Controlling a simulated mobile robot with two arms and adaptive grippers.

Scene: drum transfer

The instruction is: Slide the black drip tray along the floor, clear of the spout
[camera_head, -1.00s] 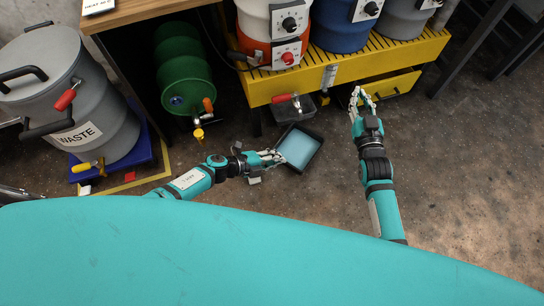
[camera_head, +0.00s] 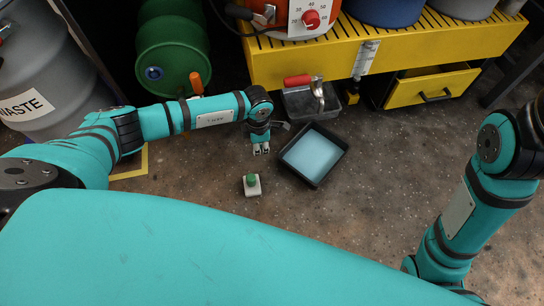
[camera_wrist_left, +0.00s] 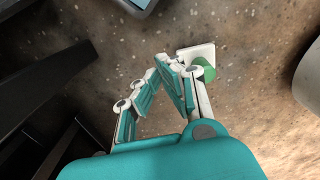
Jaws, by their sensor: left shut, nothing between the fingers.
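The black drip tray (camera_head: 296,174) lies flat on the floor with pale blue liquid in it. Its edge also shows at the top of the left wrist view (camera_wrist_left: 150,9). The spout (camera_head: 318,88) with a red handle is above and behind the tray, over a small grey bin (camera_head: 297,105). My left gripper (camera_head: 262,150) points down just left of the tray, apart from it; its fingers also show in the left wrist view (camera_wrist_left: 162,62). It is shut and empty. My right gripper is outside the views; only my right arm shows.
A small pale block with a green knob (camera_head: 252,188) lies on the floor near my left gripper. A yellow stand (camera_head: 400,50) with an open drawer (camera_head: 432,86) is behind. A green drum (camera_head: 172,50) and grey waste drum (camera_head: 40,70) stand left. Floor right of the tray is clear.

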